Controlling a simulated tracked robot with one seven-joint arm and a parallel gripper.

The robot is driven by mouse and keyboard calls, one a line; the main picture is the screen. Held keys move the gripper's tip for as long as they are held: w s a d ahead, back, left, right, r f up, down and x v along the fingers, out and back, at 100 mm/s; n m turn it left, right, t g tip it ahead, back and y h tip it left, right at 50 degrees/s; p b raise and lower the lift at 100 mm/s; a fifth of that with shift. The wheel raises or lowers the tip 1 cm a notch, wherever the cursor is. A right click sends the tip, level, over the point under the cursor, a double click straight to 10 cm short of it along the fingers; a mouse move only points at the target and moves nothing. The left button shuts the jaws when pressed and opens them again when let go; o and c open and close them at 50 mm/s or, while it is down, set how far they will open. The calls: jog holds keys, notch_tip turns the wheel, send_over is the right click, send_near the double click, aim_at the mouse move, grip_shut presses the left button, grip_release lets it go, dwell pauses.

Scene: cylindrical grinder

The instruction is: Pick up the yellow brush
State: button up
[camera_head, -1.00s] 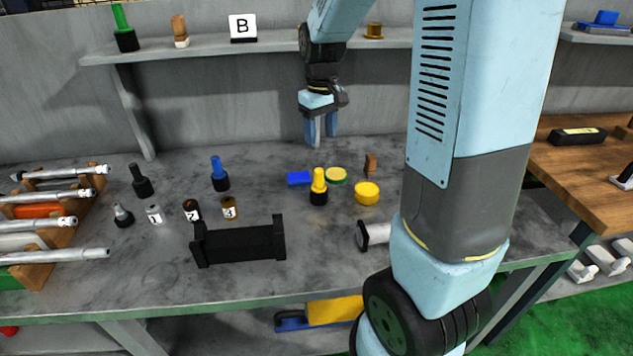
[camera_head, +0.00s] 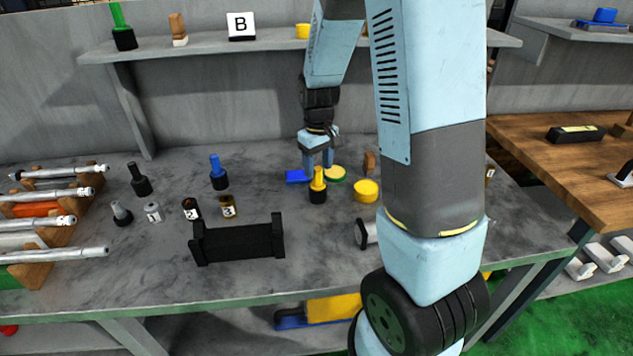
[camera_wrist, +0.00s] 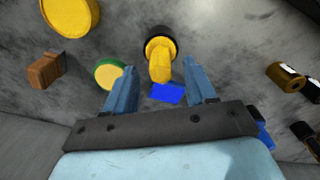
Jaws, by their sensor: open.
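The yellow brush (camera_head: 318,184) stands upright on the grey bench, with a yellow handle and a dark base. In the wrist view the brush (camera_wrist: 159,62) lies ahead of the gap between my fingertips. My gripper (camera_head: 318,160) is open and empty, pointing down, just behind the brush and apparently above the bench. In the wrist view the two blue fingers of my gripper (camera_wrist: 162,88) are spread apart, with nothing between them in contact.
A blue block (camera_head: 297,177) and a green-rimmed yellow disc (camera_head: 335,174) lie close beside the brush. A yellow cylinder (camera_head: 366,191) and a wooden block (camera_head: 369,161) stand to the right. A black holder (camera_head: 238,243) stands in front. Small bottles (camera_head: 191,208) stand left.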

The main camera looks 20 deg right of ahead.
aim_at(318, 183)
jog(key=shift+f, duration=1.75)
jog(key=shift+c, duration=0.2)
grip_shut()
